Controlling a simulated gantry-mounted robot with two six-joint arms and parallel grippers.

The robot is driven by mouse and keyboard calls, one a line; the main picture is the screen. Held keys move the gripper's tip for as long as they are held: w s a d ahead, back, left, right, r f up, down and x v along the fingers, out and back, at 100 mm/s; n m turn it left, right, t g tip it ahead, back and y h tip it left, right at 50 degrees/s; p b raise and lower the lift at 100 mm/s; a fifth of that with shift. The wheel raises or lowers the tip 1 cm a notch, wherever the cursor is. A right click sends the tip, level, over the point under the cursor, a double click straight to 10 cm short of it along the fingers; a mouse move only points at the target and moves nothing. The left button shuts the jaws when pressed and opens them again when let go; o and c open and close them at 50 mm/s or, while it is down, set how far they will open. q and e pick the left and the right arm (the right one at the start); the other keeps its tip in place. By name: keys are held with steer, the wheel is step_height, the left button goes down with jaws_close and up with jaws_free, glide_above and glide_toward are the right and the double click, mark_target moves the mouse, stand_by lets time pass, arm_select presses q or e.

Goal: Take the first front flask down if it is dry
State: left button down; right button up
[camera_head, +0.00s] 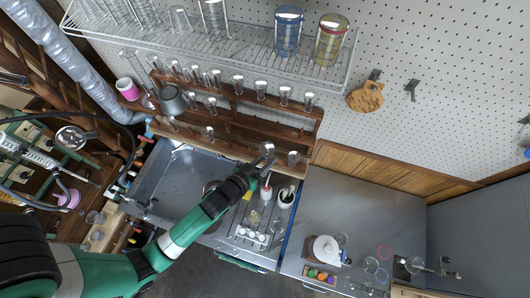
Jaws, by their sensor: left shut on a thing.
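A wooden drying rack (225,104) hangs on the wall above the sink, with several clear glass flasks on its pegs. In its front row are a flask (209,134) left of the middle and another flask (293,158) at the right end. My left gripper (262,165) reaches up from the lower left to this front row. It is shut on a clear flask (267,149) between those two. The gripper covers the lower part of this flask, so I cannot tell whether it is still on its peg. Whether the glass is wet or dry is too small to see. My right gripper is not in view.
A steel sink (165,180) lies below the rack at left. Right of it are a tray with several white-capped bottles (250,235) and a steel counter (350,215), its middle clear. A white round pot (325,249) stands near its front. A wire shelf (240,45) hangs above.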

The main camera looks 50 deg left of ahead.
mark_target(265, 157)
arm_select(q)
steer(key=shift+d+n+t+h, duration=0.15)
steer(key=shift+n+t+h, duration=0.15)
steer(key=shift+n+h, duration=0.6)
step_height(265, 157, up, 2)
steer(key=n+t+y+b, duration=0.1)
steer(key=n+t+b, duration=0.1)
steer(key=n+b, duration=0.5)
steer(key=n+t+b, duration=0.3)
steer(key=n+b, duration=0.5)
steer(key=n, duration=0.3)
steer(key=n+t+y+b, duration=0.1)
steer(key=n+t+b, duration=0.2)
steer(key=n+b, duration=0.4)
steer(key=shift+d+r+n+y, duration=0.1)
steer(key=shift+r+n+y, duration=0.05)
steer(key=shift+n, duration=0.5)
steer(key=shift+r+n+y, duration=0.1)
steer(key=shift+n+y, duration=0.05)
steer(key=shift+n, duration=0.5)
steer(key=n, duration=0.1)
steer(key=n+y+b, duration=0.1)
steer(key=n+y, duration=0.1)
steer(key=n, duration=0.1)
steer(key=shift+a+r, duration=0.3)
steer(key=shift+r, duration=0.05)
steer(key=shift+a+r+n+y, duration=0.1)
steer(key=shift+n+y, duration=0.2)
steer(key=shift+n, duration=0.3)
steer(key=shift+s, duration=0.1)
